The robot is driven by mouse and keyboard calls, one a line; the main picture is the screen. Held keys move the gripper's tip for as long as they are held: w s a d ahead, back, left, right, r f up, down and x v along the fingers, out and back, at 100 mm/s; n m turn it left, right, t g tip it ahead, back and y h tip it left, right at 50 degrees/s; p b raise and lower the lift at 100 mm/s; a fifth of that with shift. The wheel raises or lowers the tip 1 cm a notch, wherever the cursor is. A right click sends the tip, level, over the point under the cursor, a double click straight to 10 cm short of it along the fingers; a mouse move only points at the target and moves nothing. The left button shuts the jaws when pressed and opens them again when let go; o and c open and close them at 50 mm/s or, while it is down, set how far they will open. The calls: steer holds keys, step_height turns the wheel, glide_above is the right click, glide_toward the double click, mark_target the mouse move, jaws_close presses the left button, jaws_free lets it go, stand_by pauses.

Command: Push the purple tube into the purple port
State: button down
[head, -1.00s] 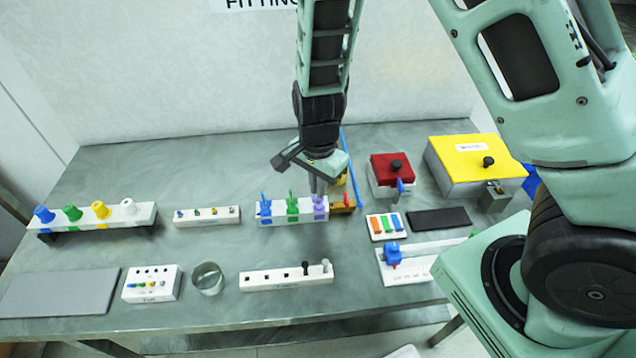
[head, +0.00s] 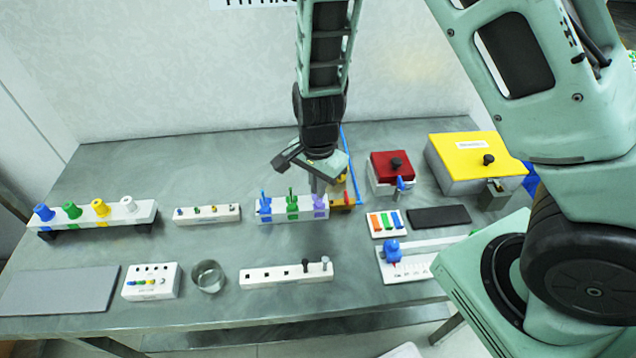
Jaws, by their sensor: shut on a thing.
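A white block (head: 271,218) with blue, green and purple marked ports stands near the middle of the table. A blue tube (head: 263,201) and a green tube (head: 292,200) stand upright at its left and middle ports. The purple tube (head: 320,203) is at the block's right end, at the purple port. My gripper (head: 317,188) points down right above the purple tube and is shut on it. The fingers cover the tube's upper part. I cannot tell how deep the tube sits in the port.
An orange-brown item (head: 343,201) with a red part sits close to the block's right end. A blue strip (head: 352,165) runs behind it. A red-lidded box (head: 391,172) stands to the right. A small white rack (head: 207,216) is to the left. Bare table lies behind the block.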

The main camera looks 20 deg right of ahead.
steer(key=shift+f+b, duration=0.7)
steer(key=shift+f, duration=0.3)
steer(key=c, duration=1.5)
jaws_free()
steer(key=shift+r, duration=0.1)
step_height(320, 180, up, 17)
steer(key=shift+r+p, duration=0.15)
steer(key=shift+p, duration=0.45)
